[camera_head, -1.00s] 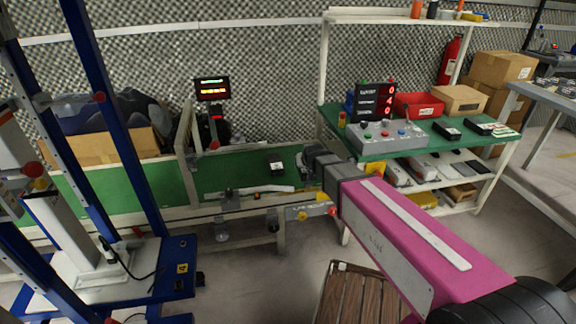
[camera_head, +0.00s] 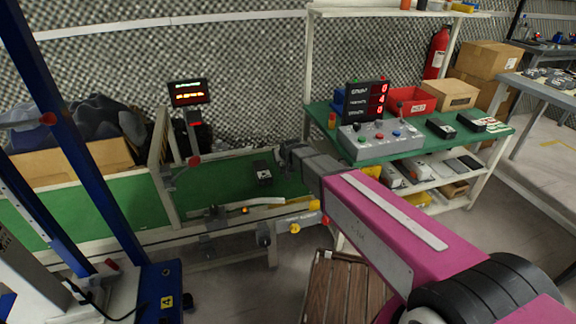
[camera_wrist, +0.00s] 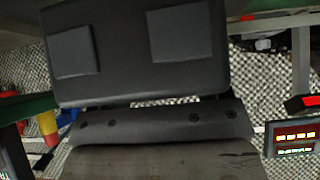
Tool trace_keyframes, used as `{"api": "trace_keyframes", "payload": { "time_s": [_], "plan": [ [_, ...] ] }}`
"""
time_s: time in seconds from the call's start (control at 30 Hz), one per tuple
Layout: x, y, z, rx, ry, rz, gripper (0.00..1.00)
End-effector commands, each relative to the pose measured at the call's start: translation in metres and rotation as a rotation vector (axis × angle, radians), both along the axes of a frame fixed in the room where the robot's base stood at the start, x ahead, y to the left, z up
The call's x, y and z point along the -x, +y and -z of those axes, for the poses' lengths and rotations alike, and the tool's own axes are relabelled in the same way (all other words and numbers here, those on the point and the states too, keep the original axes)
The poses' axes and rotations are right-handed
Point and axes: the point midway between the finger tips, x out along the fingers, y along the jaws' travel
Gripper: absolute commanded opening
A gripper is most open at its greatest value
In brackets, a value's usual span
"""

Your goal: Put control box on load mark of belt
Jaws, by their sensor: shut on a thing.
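My gripper (camera_head: 288,157) reaches left over the right end of the green belt (camera_head: 215,185). It is shut on a dark box, which I take as the control box; in the wrist view this box (camera_wrist: 120,70) is a wide dark grey block with two square patches, filling the upper middle. In the head view it is hard to tell apart from the dark jaws. A small black thing with a white patch (camera_head: 263,176) is on the belt just left of and below the gripper; I cannot tell whether it is the load mark or another object.
A lit display (camera_head: 188,92) on a post stands behind the belt. A green-topped bench (camera_head: 428,147) to the right holds a grey button console (camera_head: 372,147), a red bin (camera_head: 413,101) and small black boxes (camera_head: 440,128). A blue frame (camera_head: 88,135) stands front left; a wooden crate (camera_head: 342,290) is below my arm.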

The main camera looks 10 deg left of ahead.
Motion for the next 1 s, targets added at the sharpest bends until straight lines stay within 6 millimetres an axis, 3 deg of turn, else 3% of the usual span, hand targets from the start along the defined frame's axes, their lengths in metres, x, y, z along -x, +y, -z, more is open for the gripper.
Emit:
{"api": "trace_keyframes", "payload": {
  "time_s": [0.1,0.33,0.57,0.83,1.0],
  "plan": [
    [-0.027,-0.007,0.016,0.000,0.000,0.003,0.31],
    [-0.058,-0.018,0.036,-0.001,0.000,0.001,0.31],
    [-0.064,-0.021,0.044,0.000,-0.001,-0.001,0.31],
    [-0.064,-0.021,0.078,0.000,0.000,0.000,0.31],
    [-0.063,-0.021,0.080,-0.001,-0.001,0.000,0.31]
  ]
}}
